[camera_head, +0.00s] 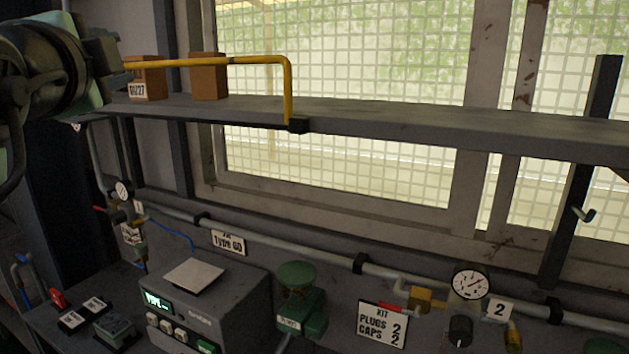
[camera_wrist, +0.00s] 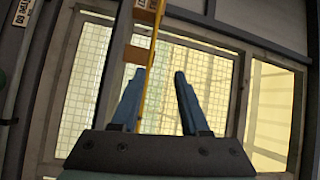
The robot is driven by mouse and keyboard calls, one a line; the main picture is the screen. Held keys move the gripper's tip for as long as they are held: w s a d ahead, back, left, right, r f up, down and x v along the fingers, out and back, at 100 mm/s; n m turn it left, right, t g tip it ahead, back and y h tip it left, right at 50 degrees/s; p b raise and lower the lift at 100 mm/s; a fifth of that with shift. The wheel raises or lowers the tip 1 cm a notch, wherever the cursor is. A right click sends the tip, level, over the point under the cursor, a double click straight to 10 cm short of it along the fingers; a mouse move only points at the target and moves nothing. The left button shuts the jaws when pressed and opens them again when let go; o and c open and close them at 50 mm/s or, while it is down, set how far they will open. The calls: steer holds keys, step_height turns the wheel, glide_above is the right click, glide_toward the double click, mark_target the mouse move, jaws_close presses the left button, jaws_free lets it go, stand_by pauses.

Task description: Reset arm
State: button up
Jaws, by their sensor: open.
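My gripper (camera_wrist: 159,76) shows in the wrist view with its two blue fingers spread apart. Nothing is held between them. Behind the fingers are the window and a yellow rail (camera_wrist: 153,65), which runs up the picture between the fingertips. In the head view my arm is at the upper left, raised near the left end of the shelf, and the fingertips cannot be made out there.
A grey shelf (camera_head: 400,122) crosses the window, with a labelled brown block (camera_head: 148,78), a second brown block (camera_head: 208,76) and the yellow rail (camera_head: 230,60). Below are a grey device (camera_head: 205,300), a green valve (camera_head: 300,300), a gauge (camera_head: 471,283) and a kit sign (camera_head: 382,324).

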steer(key=w+d+f+n+t+h+b, duration=0.2)
steer(key=d+f, duration=0.2)
steer(key=d, duration=0.4)
steer(key=s+d+f+n+t+h+b, duration=0.1)
steer(key=s+d+f+n+t+b, duration=0.1)
steer(key=s+d+n, duration=0.3)
steer(key=s+d+f+n+t+h+b, duration=0.1)
steer(key=s+d+f+n+t+b, duration=0.2)
steer(key=s+d, duration=0.9)
steer(key=s+n+t+b, duration=0.1)
steer(key=n+t+b, duration=0.1)
steer(key=n, duration=0.1)
steer(key=shift+s+h, duration=0.2)
steer(key=shift+h, duration=0.1)
steer(key=shift+d, duration=0.1)
